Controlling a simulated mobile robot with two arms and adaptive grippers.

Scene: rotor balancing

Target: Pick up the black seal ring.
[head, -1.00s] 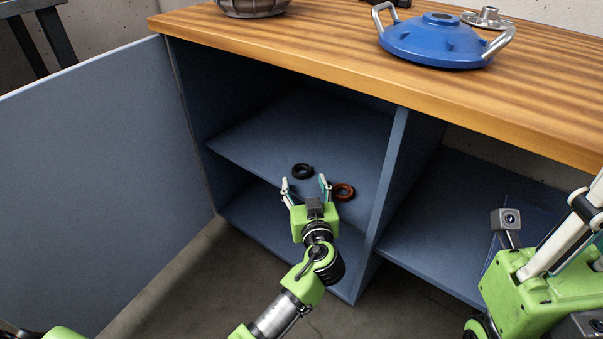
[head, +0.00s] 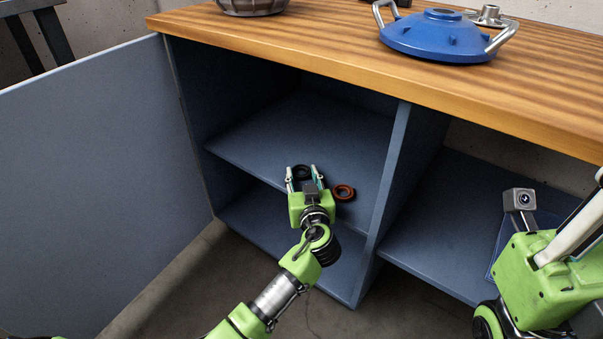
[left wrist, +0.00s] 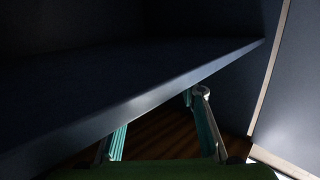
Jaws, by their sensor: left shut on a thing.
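The black seal ring (head: 302,171) is at the upper shelf of the open cabinet, between the fingers of my left gripper (head: 301,175). The gripper is shut on it. The fingers partly cover the ring, and I cannot tell whether it still touches the shelf. In the left wrist view the two fingers of my left gripper (left wrist: 160,125) show at the bottom, but the ring cannot be made out in the dark. Part of my right gripper (head: 575,235) shows at the right edge of the head view; its fingertips are not clear.
A red-brown ring (head: 343,191) lies on the shelf (head: 262,140) just right of my left gripper. A cabinet divider (head: 385,190) stands further right. The door (head: 90,180) is open at left. A blue lidded part (head: 437,38) sits on the wooden top (head: 330,50).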

